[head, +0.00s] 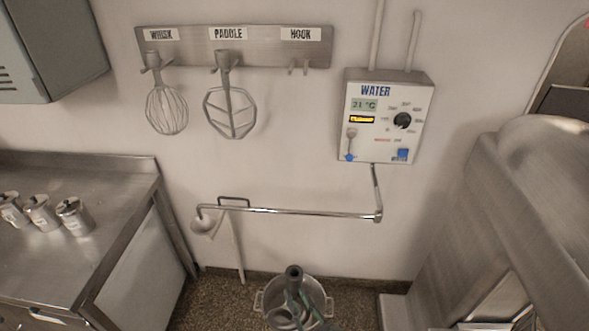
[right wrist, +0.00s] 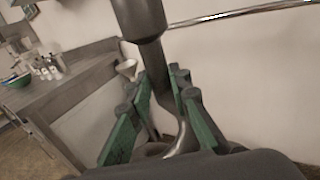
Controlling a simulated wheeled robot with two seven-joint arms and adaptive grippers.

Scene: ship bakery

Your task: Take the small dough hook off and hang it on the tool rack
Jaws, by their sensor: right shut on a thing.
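The small dough hook (right wrist: 153,58) is between the green fingers of my right gripper (right wrist: 163,88), which is shut on it. In the right wrist view its thick dark shank points up and its grey curve runs down between the fingers. In the head view the hook's dark top (head: 293,272) and my right gripper (head: 304,308) show at the bottom centre, in front of a metal pot. The tool rack (head: 272,54) is on the wall, with a whisk (head: 167,110) and a paddle (head: 229,112) hanging. The prongs (head: 299,68) under the HOOK label are bare. My left gripper is not in view.
A water pipe (head: 290,212) runs along the wall below the rack, under a WATER control box (head: 385,120). A two-handled pot (head: 262,300) is low at the bottom centre. A steel counter (head: 100,180) with several canisters is left; large steel equipment (head: 530,190) is right.

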